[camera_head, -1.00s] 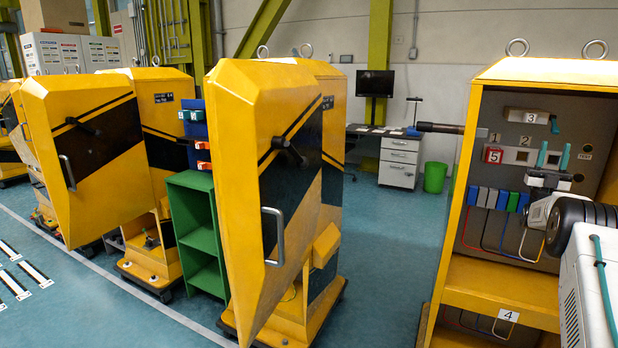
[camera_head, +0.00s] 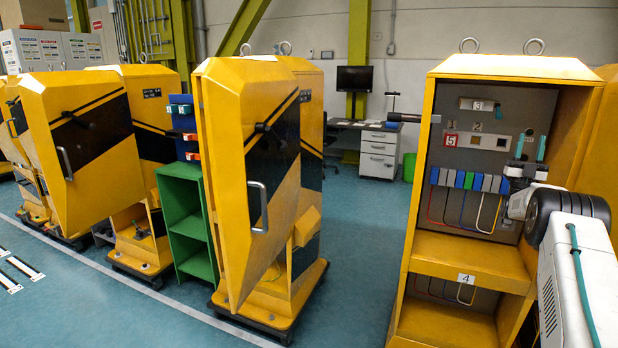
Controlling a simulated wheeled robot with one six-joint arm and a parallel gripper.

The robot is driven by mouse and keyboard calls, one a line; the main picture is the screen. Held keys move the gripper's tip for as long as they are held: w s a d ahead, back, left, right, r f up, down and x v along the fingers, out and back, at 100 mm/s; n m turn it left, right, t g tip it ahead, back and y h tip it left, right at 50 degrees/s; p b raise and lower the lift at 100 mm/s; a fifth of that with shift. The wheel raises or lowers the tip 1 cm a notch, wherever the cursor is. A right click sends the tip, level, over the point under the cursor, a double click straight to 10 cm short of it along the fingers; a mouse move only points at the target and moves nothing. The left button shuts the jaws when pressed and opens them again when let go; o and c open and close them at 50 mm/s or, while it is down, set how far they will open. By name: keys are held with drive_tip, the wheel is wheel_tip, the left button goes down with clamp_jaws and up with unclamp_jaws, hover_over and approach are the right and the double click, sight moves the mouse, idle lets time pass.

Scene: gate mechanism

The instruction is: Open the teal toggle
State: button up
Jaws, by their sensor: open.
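The open yellow cabinet on the right holds a grey control panel (camera_head: 508,122). A small teal toggle (camera_head: 497,107) shows at the right end of the pale plate marked 3, near the panel's top. Its exact position is too small to tell. My gripper (camera_head: 530,149) has two upright teal fingertips set apart, with nothing seen between them. It is in front of the panel's right part, lower in the picture and to the right of the toggle, apart from it. The gripper and wrist hide part of the panel's lower right.
Plates 1 and 2 and red 5 (camera_head: 451,140) sit left of my gripper. A row of blue, grey and green blocks (camera_head: 468,180) with looped wires is below. The cabinet's shelf (camera_head: 470,255) juts out underneath. Open floor (camera_head: 365,240) lies left, before another yellow cabinet (camera_head: 235,170).

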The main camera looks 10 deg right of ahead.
drive_tip(key=w+d+f+g+y, duration=0.4)
drive_tip(key=w+f+g+y, duration=0.3)
drive_tip(key=w+f+g, duration=0.45)
drive_tip(key=s+a+f+n+g+y, duration=0.1)
drive_tip(key=s+a+f+g+y, duration=0.2)
drive_tip(key=a, duration=0.5)
drive_tip(key=s+a+f+n+g+y, duration=0.1)
drive_tip(key=s+a+g+y, duration=0.15)
drive_tip(key=s+a, duration=0.4)
drive_tip(key=s+a+f+g+y, duration=0.1)
drive_tip(key=s+a+g+y, duration=0.25)
drive_tip(key=a, duration=0.65)
drive_tip(key=s+a+r+n+g+y, duration=0.1)
drive_tip(key=s+a+r+n+g, duration=0.1)
drive_tip(key=s+a, duration=0.8)
drive_tip(key=s+a+r+n+g+y, duration=0.1)
drive_tip(key=s+a+r+n, duration=0.1)
drive_tip(key=s+a, duration=0.9)
drive_tip(key=s+a+r+n+g+y, duration=0.2)
drive_tip(key=s+a, duration=0.8)
drive_tip(key=s, duration=1.5)
drive_tip(key=shift+s+a+g, duration=0.3)
drive_tip(key=shift+a+g, duration=0.05)
drive_tip(key=shift+a, duration=0.05)
